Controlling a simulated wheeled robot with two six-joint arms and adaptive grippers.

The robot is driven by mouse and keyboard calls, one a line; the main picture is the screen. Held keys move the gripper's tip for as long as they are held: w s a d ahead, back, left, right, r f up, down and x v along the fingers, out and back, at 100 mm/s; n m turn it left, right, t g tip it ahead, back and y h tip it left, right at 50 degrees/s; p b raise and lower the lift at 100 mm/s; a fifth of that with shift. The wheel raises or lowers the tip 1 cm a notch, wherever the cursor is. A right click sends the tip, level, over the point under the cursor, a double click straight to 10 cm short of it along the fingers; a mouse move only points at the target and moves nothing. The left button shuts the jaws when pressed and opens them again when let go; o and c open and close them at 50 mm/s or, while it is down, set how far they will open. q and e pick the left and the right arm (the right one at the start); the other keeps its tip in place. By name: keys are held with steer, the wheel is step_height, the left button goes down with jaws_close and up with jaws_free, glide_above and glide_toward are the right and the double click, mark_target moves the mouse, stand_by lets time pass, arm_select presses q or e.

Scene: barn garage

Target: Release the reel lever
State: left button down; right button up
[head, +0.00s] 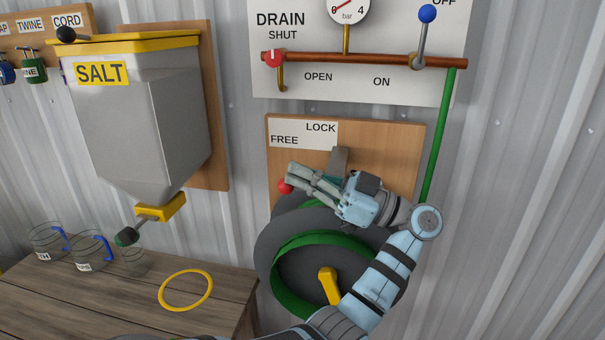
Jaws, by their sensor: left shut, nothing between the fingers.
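The hose reel (272,246) is a dark grey drum with a green hose, in front of a wooden board (400,145) on the wall. The reel lever's red knob (286,186) shows at the board's left side, below the word FREE on the white FREE/LOCK label (303,133). The rest of the lever is mostly hidden behind my gripper. My left gripper (292,175) is shut and empty, its fingertips pointing left just above the knob. I cannot tell whether they touch it. My right gripper is out of view.
A yellow crank handle (328,286) sits on the reel's front. Above are a copper pipe (350,58) with valves and a green hose (437,135). A salt hopper (140,120) hangs left, above a wooden table (110,305) with jars and a yellow ring (186,308).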

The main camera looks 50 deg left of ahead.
arm_select(q)
step_height(320, 180, up, 4)
steer(key=d+r+p, duration=0.1)
steer(key=d+p, duration=0.1)
steer(key=p, duration=0.3)
steer(key=b+v, duration=1)
steer(key=b, duration=0.4)
steer(key=shift+w, duration=0.2)
